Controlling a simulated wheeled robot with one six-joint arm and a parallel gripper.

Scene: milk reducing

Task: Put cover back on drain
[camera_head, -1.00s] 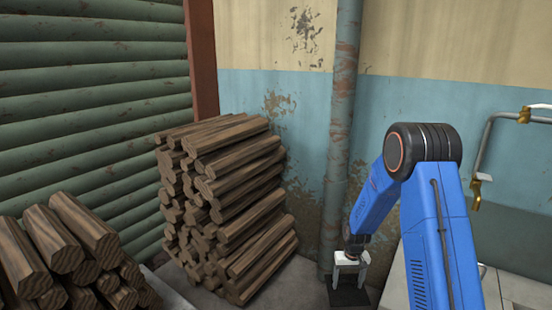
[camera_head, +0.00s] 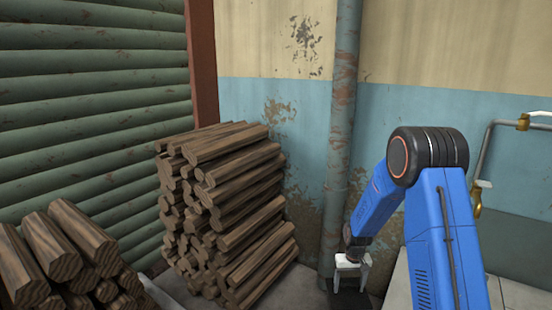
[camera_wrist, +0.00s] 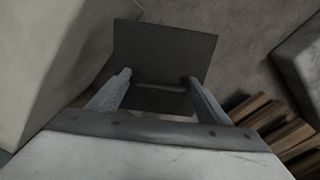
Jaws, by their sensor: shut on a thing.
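My gripper (camera_head: 350,278) is low at the foot of the pipe, right of the stacked logs. In the wrist view its two fingers (camera_wrist: 163,88) are spread and closed on the cover, a flat dark grey square plate (camera_wrist: 160,45) with a narrow bar between the fingertips. The cover also shows as a dark patch under the gripper in the head view (camera_head: 348,300). Its lower part is cut off by the picture edge. I cannot tell whether it touches the floor. The drain opening cannot be made out in either view.
A tall log stack (camera_head: 225,210) stands left of the gripper, with more logs (camera_head: 65,255) at lower left. A rusty vertical pipe (camera_head: 340,150) runs down the wall close behind the gripper. A metal tap pipe (camera_head: 485,150) is at right. Pale block-like surfaces flank the wrist view.

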